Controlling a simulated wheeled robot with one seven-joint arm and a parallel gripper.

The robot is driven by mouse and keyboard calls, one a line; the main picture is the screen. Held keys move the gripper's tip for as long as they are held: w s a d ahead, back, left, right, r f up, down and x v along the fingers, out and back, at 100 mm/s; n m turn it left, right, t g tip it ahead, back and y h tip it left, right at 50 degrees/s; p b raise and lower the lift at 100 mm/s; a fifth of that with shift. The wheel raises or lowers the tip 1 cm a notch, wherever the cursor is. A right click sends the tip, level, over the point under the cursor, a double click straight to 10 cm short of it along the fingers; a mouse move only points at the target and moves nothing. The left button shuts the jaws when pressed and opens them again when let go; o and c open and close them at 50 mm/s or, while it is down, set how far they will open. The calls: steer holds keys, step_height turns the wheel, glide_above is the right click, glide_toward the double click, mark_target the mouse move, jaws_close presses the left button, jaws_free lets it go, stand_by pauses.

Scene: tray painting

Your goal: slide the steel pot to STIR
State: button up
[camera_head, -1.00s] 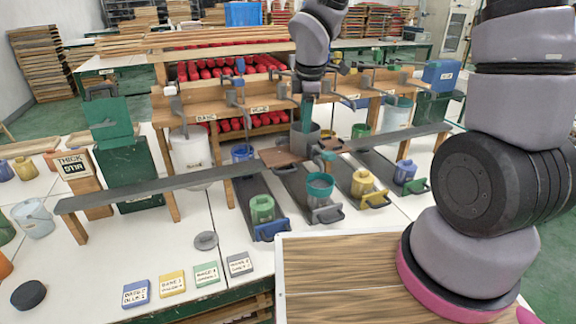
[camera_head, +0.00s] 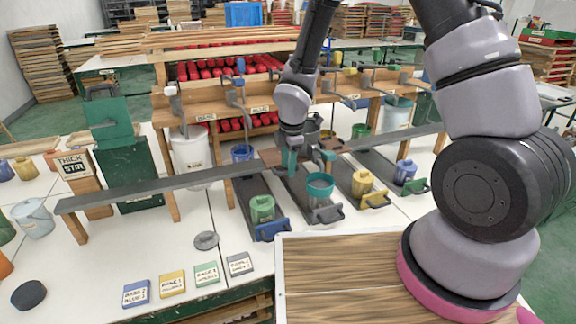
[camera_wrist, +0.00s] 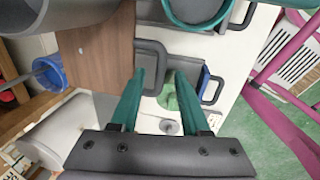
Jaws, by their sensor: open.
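The steel pot (camera_head: 313,124) is a grey cylinder on the long dark rail (camera_head: 160,187), partly hidden behind my arm in the head view. In the wrist view a large grey curved wall at the top left (camera_wrist: 48,22) looks like the pot. A brown wooden carriage (camera_wrist: 95,50) with a dark loop handle (camera_wrist: 163,66) is beside it. My gripper (camera_head: 306,160) is low at the rail. In the wrist view my gripper (camera_wrist: 157,75) is open, with the handle's outer bar between the teal fingertips. Contact cannot be told. A THICK STIR sign (camera_head: 73,166) stands by the rail's left end.
A teal cup (camera_head: 320,186), green cup (camera_head: 262,208) and yellow cup (camera_head: 362,183) stand on dark slides in front of the rail. A white bucket (camera_head: 192,150) stands behind it. The rail's left stretch is clear. Labelled cards (camera_head: 172,284) lie in front.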

steer(key=shift+f, duration=0.25)
jaws_close()
stand_by(1.4)
